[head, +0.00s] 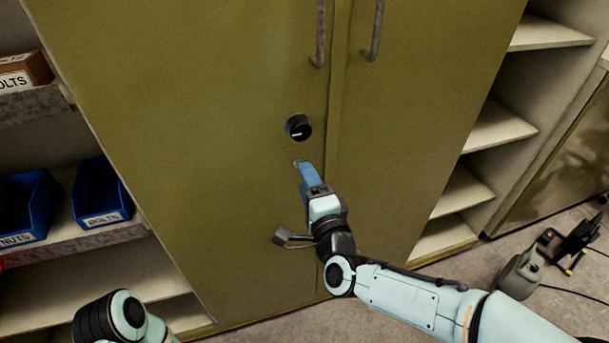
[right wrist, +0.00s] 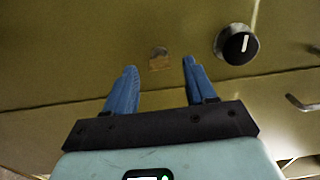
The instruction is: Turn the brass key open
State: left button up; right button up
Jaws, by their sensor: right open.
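A small brass-coloured piece (right wrist: 158,58), which looks like the key, is on the olive cabinet door, between and just beyond my right fingertips in the right wrist view. Its shape is too blurred to read its angle. In the head view it is a small pale spot (head: 297,163) at the fingertips, partly hidden. My right gripper (head: 303,170) is open, with its blue fingers pointing at the door. The fingers also show spread apart in the right wrist view (right wrist: 159,68), with nothing held between them. My left gripper is out of view.
A black knob with a white mark (head: 298,127) sits just above the key. Two vertical handles (head: 320,35) are higher up by the door seam. Shelves with blue bins (head: 100,195) stand left, empty shelves (head: 490,130) right. Equipment (head: 535,262) lies on the floor at right.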

jog(key=shift+x, duration=1.2)
grip_shut()
jog(key=shift+n, duration=0.3)
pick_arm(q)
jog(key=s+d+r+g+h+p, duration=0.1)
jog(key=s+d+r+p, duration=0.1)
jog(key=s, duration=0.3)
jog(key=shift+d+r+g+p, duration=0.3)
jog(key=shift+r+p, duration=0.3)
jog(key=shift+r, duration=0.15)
pick_arm(e)
jog(key=n, duration=1.7)
jog(key=shift+n, duration=0.3)
